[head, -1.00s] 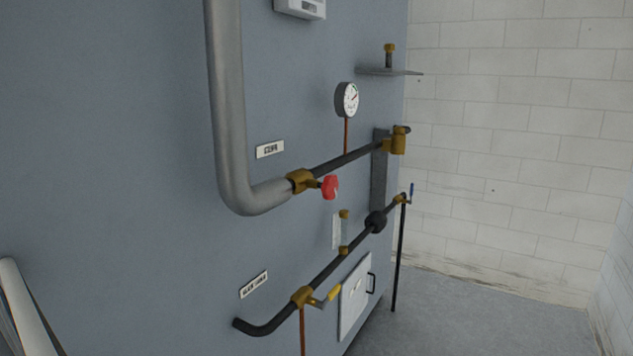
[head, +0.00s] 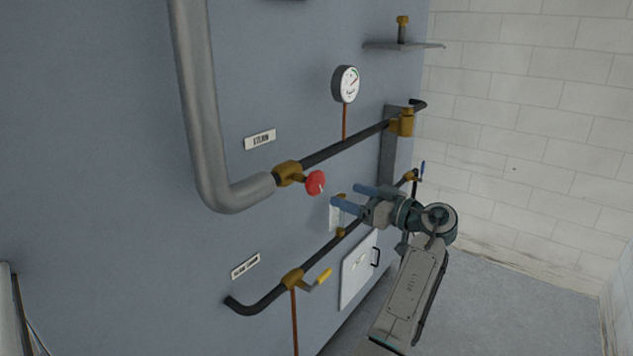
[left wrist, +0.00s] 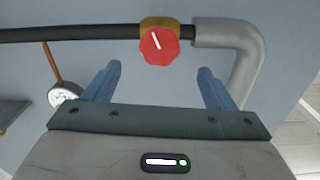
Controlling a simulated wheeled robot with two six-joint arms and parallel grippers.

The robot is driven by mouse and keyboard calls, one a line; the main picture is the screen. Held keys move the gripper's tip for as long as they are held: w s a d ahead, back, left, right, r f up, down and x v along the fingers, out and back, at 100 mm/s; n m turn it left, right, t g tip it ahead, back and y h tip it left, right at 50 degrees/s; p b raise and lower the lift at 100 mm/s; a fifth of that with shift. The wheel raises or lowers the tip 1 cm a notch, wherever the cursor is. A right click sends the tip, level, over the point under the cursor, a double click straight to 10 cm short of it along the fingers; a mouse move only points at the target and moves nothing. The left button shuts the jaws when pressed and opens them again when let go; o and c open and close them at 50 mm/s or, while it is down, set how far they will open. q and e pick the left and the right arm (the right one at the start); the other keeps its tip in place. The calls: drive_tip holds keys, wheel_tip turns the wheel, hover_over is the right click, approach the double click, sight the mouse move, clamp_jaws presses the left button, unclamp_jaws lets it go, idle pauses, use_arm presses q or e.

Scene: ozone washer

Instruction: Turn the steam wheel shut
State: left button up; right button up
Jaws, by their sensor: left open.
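The steam wheel is a small red round handle (head: 316,183) with a pale mark, on a brass valve (head: 288,173) in the upper dark pipe. My left gripper (head: 346,195) is open and empty, a little right of the wheel in the head view, its blue fingers pointing at it with a gap. In the left wrist view the red wheel (left wrist: 159,45) shows just beyond the fingertips, between the two spread fingers (left wrist: 160,70), and its white line is slightly tilted. My right gripper is in no view.
A thick grey pipe (head: 195,110) bends into the valve from the left. A gauge (head: 346,84) stands above the upper pipe. A lower pipe with a yellow lever (head: 319,281) runs beneath. A shelf (head: 400,45) juts out at the upper right.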

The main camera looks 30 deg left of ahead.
sight(319, 184)
use_arm(q)
drive_tip(key=a+p, duration=0.1)
drive_tip(key=a, duration=0.2)
drive_tip(key=a+p, duration=0.2)
drive_tip(key=a, duration=0.1)
drive_tip(key=a+p, duration=0.2)
drive_tip(key=a, duration=0.1)
drive_tip(key=shift+w+a+r, duration=0.1)
drive_tip(key=shift+w+a, duration=0.25)
drive_tip(key=shift+a, duration=0.5)
drive_tip(key=c, duration=1)
